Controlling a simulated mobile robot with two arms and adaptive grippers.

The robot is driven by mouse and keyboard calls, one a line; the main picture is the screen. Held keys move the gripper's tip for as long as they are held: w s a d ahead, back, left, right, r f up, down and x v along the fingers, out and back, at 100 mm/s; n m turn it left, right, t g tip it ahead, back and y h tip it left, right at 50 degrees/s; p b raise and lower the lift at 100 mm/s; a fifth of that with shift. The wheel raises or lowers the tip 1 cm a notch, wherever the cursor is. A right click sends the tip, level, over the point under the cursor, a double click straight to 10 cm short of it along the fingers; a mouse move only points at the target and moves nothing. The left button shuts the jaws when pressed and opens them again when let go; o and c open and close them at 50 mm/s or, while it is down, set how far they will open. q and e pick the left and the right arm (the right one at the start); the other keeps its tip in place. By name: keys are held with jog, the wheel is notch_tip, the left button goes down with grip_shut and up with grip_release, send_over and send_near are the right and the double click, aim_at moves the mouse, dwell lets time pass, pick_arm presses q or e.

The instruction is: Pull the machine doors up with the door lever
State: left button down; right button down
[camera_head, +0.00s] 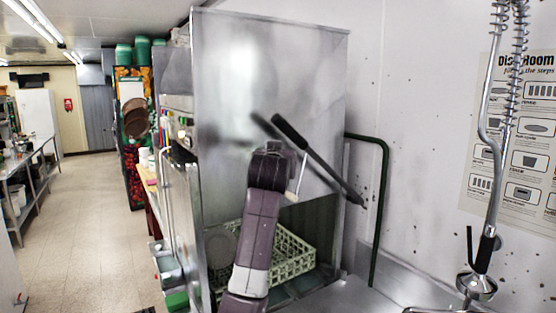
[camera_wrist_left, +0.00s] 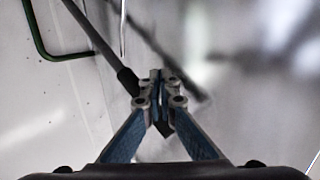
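The door lever (camera_head: 338,180) is a dark rod with a thick black grip, slanting from upper left to lower right in front of the dish machine's steel front (camera_head: 240,75). Below the steel front, an opening shows a pale green rack (camera_head: 290,255). My left arm rises in the head view and its hand is just below the lever's grip; its fingers are hidden there. In the left wrist view my left gripper (camera_wrist_left: 161,75) has its fingertips together. The lever (camera_wrist_left: 100,45) passes behind the left finger, with its dark end showing between the finger links. Contact is unclear. My right gripper is not in view.
A green bent bar (camera_head: 384,190) stands right of the machine. A spray hose and faucet (camera_head: 487,180) hang at the right, before a wall poster (camera_head: 520,130). A steel counter (camera_head: 350,298) lies below. The tiled aisle (camera_head: 95,220) at left is clear.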

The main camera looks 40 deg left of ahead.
pick_arm(q)
jog(key=v, duration=0.6)
dwell(0.4)
jog(key=shift+f, duration=0.15)
dwell(0.4)
